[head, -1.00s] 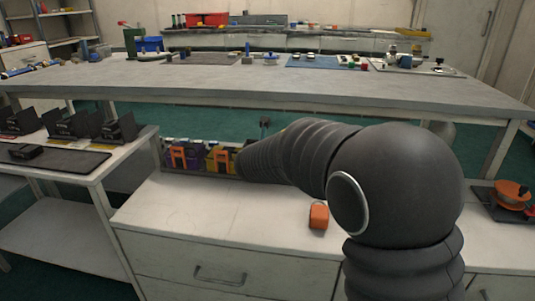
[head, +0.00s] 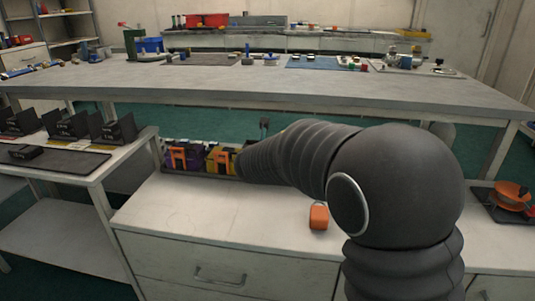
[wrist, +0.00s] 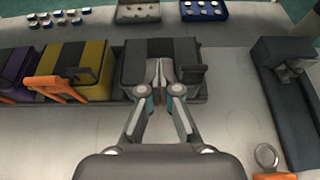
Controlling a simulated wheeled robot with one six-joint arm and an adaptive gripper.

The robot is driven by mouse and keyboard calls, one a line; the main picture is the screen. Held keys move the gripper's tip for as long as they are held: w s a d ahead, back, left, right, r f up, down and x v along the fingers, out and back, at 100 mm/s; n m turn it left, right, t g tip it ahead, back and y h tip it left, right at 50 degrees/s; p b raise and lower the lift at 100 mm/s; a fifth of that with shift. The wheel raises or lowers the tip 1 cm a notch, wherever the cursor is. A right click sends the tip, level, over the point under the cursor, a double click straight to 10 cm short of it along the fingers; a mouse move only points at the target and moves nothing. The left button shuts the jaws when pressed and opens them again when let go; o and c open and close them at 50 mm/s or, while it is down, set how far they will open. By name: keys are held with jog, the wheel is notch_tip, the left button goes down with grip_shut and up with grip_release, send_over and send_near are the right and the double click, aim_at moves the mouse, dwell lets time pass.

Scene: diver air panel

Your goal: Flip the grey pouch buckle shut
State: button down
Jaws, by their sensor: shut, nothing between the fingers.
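The grey pouch (wrist: 133,64) stands in the middle of the wrist view, at the right end of a row of pouches. A dark bar (wrist: 194,75) stands out at its right side; it looks like the buckle lever, but I cannot tell how far it is folded. My gripper (wrist: 162,72) is shut and empty, its fingertips in front of or over the pouch's middle, left of the bar. I cannot tell whether they touch the pouch. In the head view my arm hides the grey pouch and the gripper.
A yellow pouch (wrist: 93,57) and a purple pouch (wrist: 28,68), both with orange buckles sticking out, stand to the left. A dark grey fixture (wrist: 280,95) stands to the right. An orange object (head: 319,216) lies on the white counter (head: 220,215); the counter's front left is clear.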

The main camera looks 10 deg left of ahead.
jog(key=shift+r, duration=0.1)
jog(key=shift+r+p, duration=0.65)
jog(key=shift+r, duration=0.1)
jog(key=shift+s+r, duration=0.1)
jog(key=shift+s, duration=0.05)
jog(key=w+r+v, duration=0.1)
jog(key=r+v, duration=0.2)
jog(key=v, duration=1)
